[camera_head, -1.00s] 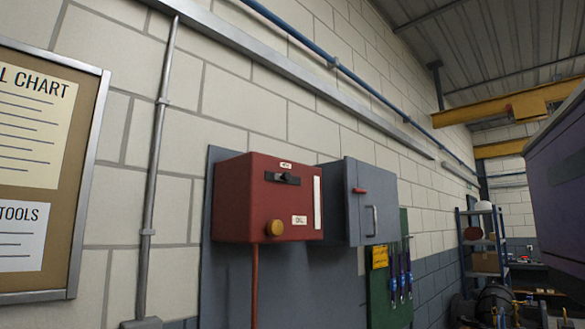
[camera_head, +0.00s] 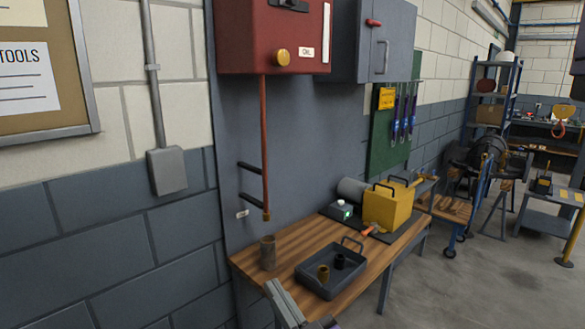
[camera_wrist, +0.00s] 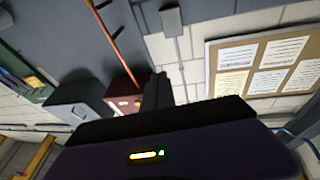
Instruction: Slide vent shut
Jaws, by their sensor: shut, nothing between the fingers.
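The red box (camera_head: 262,38) is mounted on the grey wall panel, its top cut off in the head view. A dark slider (camera_head: 291,5), likely the vent, shows at the top edge on its front; how far it is slid cannot be told. A brass knob (camera_head: 281,57) sits lower on the same face. The box also shows, tilted, in the wrist view (camera_wrist: 128,94). What looks like my gripper (camera_head: 273,287) is a grey finger shape at the bottom of the head view, shut, well below the box and apart from it.
A grey cabinet (camera_head: 372,40) hangs right of the box. A copper pipe (camera_head: 265,150) runs down from the box. Below, a wooden bench (camera_head: 250,262) holds a dark tray (camera_head: 318,286), a cup (camera_head: 268,252) and a yellow case (camera_head: 388,207). Open floor lies to the right.

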